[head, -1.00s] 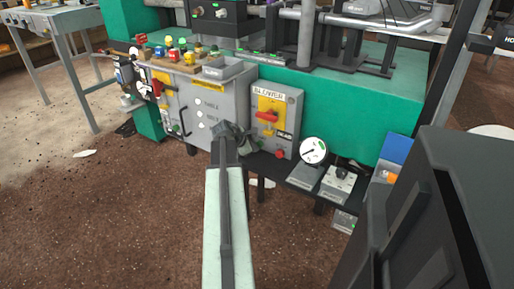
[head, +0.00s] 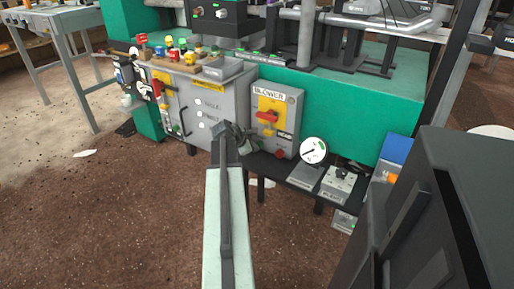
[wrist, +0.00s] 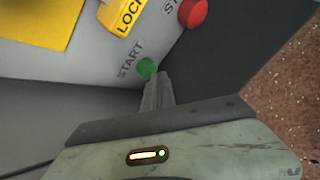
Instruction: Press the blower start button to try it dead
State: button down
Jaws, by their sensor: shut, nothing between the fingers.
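The grey blower box (head: 289,105) stands at the bench front, with a red handle (head: 267,117) on a yellow plate and a red button (head: 280,153) low down. In the wrist view the green start button (wrist: 147,68) sits under the word START, and the red stop button (wrist: 192,12) is up and right of it. My gripper (wrist: 159,78) is shut and empty. Its tips overlap the green button's lower right edge in the picture; I cannot tell whether they touch it. In the head view my gripper (head: 248,139) is at the box's lower left and the green button is hidden.
A yellow lock tag (wrist: 122,15) hangs above the start button. A grey cabinet (head: 215,105) with a door handle stands left of the blower box. A round gauge (head: 313,151) and a small grey box (head: 337,183) are on the shelf to the right. Brown floor lies open in front.

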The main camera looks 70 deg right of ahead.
jog(key=shift+w+a, duration=0.15)
jog(key=shift+a, duration=0.4)
jog(key=shift+a, duration=0.15)
jog(key=shift+w+a, duration=0.25)
jog(key=shift+a, duration=0.55)
jog(key=shift+w+a, duration=0.2)
jog(key=shift+a, duration=0.6)
jog(key=shift+w+a, duration=0.25)
jog(key=shift+a, duration=0.55)
